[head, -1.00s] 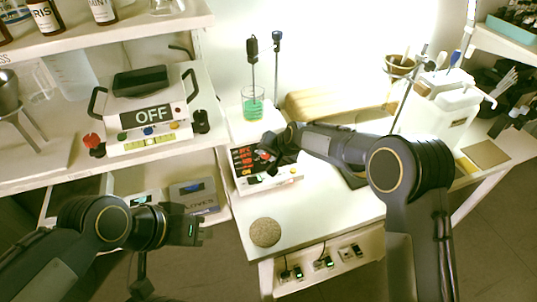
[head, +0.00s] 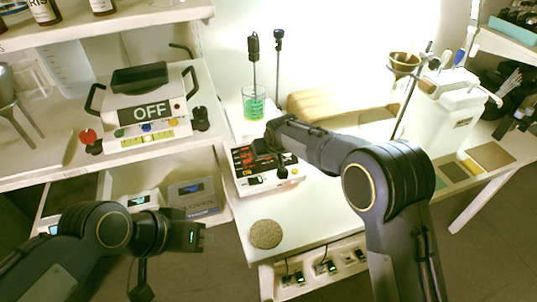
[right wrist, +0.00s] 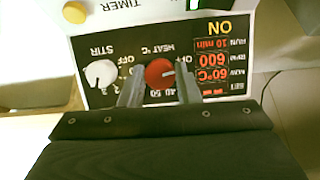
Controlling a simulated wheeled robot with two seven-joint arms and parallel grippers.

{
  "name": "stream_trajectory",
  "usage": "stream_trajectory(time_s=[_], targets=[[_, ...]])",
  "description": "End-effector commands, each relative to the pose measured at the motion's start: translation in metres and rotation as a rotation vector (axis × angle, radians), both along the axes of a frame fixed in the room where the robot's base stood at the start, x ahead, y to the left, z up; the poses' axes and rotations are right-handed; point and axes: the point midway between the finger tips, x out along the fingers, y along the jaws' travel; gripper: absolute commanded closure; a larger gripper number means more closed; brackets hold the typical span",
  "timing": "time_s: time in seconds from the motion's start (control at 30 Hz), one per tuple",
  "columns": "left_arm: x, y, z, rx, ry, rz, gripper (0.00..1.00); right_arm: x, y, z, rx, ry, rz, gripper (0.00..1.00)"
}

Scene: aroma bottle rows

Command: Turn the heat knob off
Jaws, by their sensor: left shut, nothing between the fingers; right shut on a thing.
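The red heat knob (right wrist: 159,73) is on the front panel of the hotplate stirrer (head: 291,175), which appears upside down in the right wrist view. A pale mark shows on the knob's right part. My right gripper (right wrist: 160,92) has one finger on each side of the knob and is shut on it. In the head view my right gripper (head: 270,150) covers part of the panel and hides the knob. The panel display (right wrist: 213,75) reads 60°C, 600 and 10 min, with yellow ON beside it. My left gripper (head: 204,237) is shut and empty, at lower left.
A white stir knob (right wrist: 100,73) is beside the heat knob. A beaker of green liquid (head: 253,104) stands behind the panel with a probe in it. A round cork mat (head: 265,234) lies in front.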

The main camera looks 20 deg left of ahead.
Motion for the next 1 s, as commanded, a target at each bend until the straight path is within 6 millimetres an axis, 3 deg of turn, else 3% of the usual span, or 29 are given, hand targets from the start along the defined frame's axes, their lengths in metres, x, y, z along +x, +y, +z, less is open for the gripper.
stream_trajectory(time_s=[0.53, 0.57, 0.7, 1.0], targets=[[0.0, -0.0001, -0.0012, 0.0, 0.0, 0.0, 1.0, -0.0006, -0.0005, -0.0016, -0.021, -0.009, 0.018, 0.93], [0.0, -0.0001, -0.0012, 0.0, 0.0, 0.0, 1.0, -0.0007, -0.0006, -0.0016, -0.021, -0.009, 0.018, 0.69], [0.0, -0.0001, -0.0012, 0.0, 0.0, 0.0, 1.0, -0.0005, -0.0004, -0.0012, -0.019, -0.009, 0.018, 0.51], [0.0, 0.0, -0.0012, 0.0, 0.0, 0.0, 1.0, -0.0006, -0.0003, 0.0005, -0.018, -0.011, 0.017, 0.49]])
